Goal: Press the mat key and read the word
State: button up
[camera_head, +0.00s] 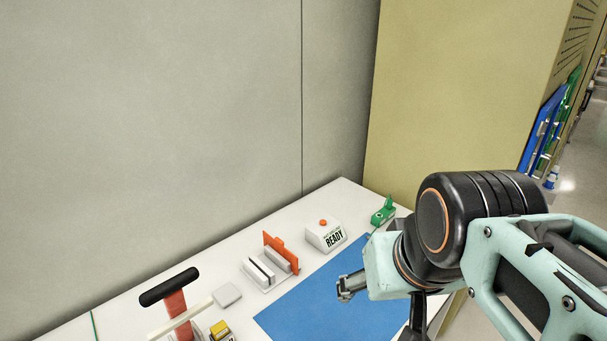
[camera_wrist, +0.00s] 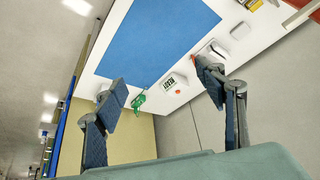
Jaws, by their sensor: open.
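A white box (camera_head: 326,240) with an orange button (camera_head: 323,223) on top stands on the white table behind the blue mat (camera_head: 310,300). Its front reads "READY" in dark letters, with a smaller line above too small to read. The box also shows in the wrist view (camera_wrist: 170,84), between the two fingers and beyond them. My gripper (camera_head: 345,288) is over the right part of the mat in the head view, apart from the box. In the wrist view my gripper (camera_wrist: 162,86) has its fingers spread with nothing held between them.
A white block fixture with an orange plate (camera_head: 281,252) stands left of the box. A green device (camera_head: 384,211) stands to its right. A flat grey piece (camera_head: 227,294), a yellow block (camera_head: 220,330) and a red post with a black handle (camera_head: 170,287) are further left. A wall rises behind; the mat is bare.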

grip_shut()
dwell(0.3)
dwell(1.2)
